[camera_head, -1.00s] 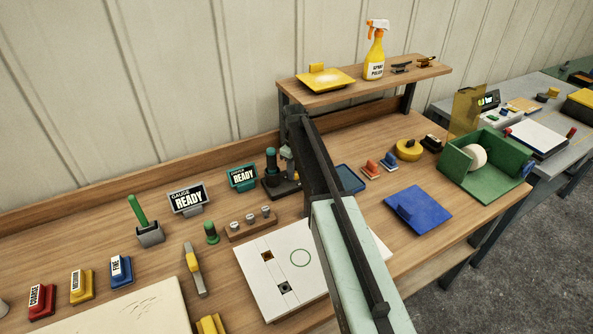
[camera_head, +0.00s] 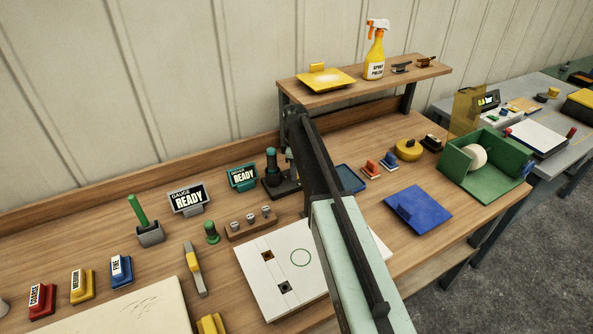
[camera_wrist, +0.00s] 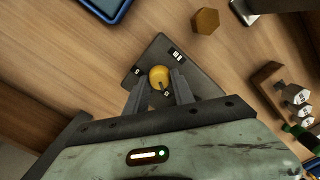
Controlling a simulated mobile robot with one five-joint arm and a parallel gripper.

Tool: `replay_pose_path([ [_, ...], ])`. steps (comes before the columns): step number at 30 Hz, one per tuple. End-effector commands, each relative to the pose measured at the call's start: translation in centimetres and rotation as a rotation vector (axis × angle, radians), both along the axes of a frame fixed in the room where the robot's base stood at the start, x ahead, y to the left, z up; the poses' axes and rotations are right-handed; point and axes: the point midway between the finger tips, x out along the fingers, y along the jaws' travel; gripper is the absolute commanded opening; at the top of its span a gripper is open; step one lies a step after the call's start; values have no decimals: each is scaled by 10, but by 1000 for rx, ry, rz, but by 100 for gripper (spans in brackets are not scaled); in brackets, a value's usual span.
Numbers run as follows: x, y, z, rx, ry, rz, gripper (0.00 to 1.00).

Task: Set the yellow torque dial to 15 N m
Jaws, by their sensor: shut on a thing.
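In the wrist view the yellow torque dial (camera_wrist: 159,76) sits on a dark grey plate (camera_wrist: 196,84) with small black number labels around it; the digits are too small to read surely. A dark pointer mark shows on the dial's near side, beside a small label. My gripper (camera_wrist: 159,88) is shut on the dial, with one finger on its left and one on its right. In the head view my arm hides the dial and my gripper.
A blue-rimmed tray (camera_head: 350,178) lies near the dial plate. The white board (camera_head: 270,265) lies in front. A shelf (camera_head: 365,82) stands behind.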

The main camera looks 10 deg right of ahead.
Motion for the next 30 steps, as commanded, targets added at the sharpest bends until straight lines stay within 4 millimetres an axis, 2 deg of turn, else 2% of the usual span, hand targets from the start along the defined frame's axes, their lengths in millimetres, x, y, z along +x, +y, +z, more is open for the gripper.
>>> replay_pose_path([
  [1,3,-5,0,-8,-8,-1,0],
  [9,3,-5,0,-8,-8,-2,0],
  [10,3,-5,0,-8,-8,-2,38],
  [12,3,-4,0,-7,-7,-2,51],
  [23,1,-2,4,-3,-3,-1,51],
  [26,1,-1,14,-3,-3,-1,51],
  [30,2,-1,38,-3,-3,-1,51],
])
